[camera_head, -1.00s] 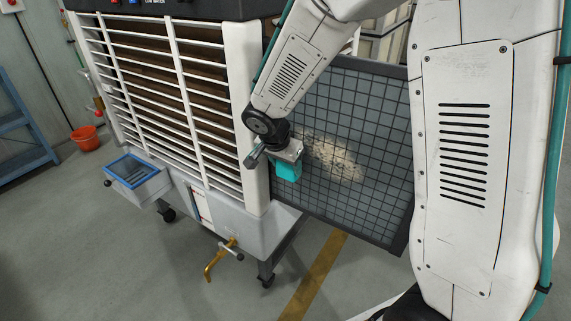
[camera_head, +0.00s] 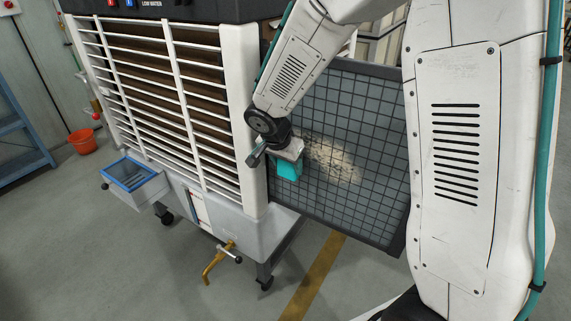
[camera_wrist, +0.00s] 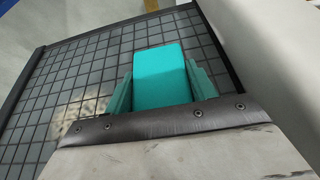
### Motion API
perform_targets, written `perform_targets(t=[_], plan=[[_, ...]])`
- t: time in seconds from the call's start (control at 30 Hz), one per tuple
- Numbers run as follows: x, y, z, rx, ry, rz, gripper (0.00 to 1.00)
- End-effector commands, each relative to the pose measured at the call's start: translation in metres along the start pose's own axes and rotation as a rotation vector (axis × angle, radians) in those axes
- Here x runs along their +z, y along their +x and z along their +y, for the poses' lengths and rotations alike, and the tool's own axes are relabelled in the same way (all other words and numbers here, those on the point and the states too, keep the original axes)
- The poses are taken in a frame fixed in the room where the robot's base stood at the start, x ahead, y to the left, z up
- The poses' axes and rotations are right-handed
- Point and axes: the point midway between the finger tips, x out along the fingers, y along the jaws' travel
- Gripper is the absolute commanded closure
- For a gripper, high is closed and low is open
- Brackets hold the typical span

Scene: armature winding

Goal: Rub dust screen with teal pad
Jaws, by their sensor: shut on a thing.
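The dust screen (camera_head: 345,190) is a dark grey gridded panel in a black frame, on the right side of the white slatted machine. A pale dust patch (camera_head: 332,160) lies on its mesh. My gripper (camera_head: 291,160) is shut on the teal pad (camera_head: 288,172) at the screen's left part, just left of the dust patch. In the wrist view the pad (camera_wrist: 162,75) sits between the two teal fingers, over the grid. The dust patch (camera_wrist: 92,105) shows to the pad's left there. I cannot tell whether the pad touches the mesh.
The white slatted machine (camera_head: 180,110) stands left of the screen. A blue-rimmed tray (camera_head: 130,175) juts from its lower left, and a brass tap (camera_head: 215,260) sticks out in front. An orange bucket (camera_head: 83,141) and blue shelf (camera_head: 18,150) stand far left. The floor in front is clear.

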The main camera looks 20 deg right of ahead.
Motion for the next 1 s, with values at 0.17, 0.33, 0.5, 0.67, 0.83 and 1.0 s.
perform_targets(t=[0.17,0.33,0.5,0.67,0.83,1.0], plan=[[-0.003,0.002,0.000,0.000,0.000,0.000,0.66],[-0.003,0.001,0.003,0.000,0.000,0.000,0.66],[-0.003,0.001,0.016,0.001,0.001,0.000,0.66],[-0.002,0.000,0.030,0.001,0.001,0.000,0.66],[-0.001,0.000,0.038,0.000,0.000,0.000,0.66],[-0.002,0.000,0.045,0.000,0.001,0.000,0.66]])
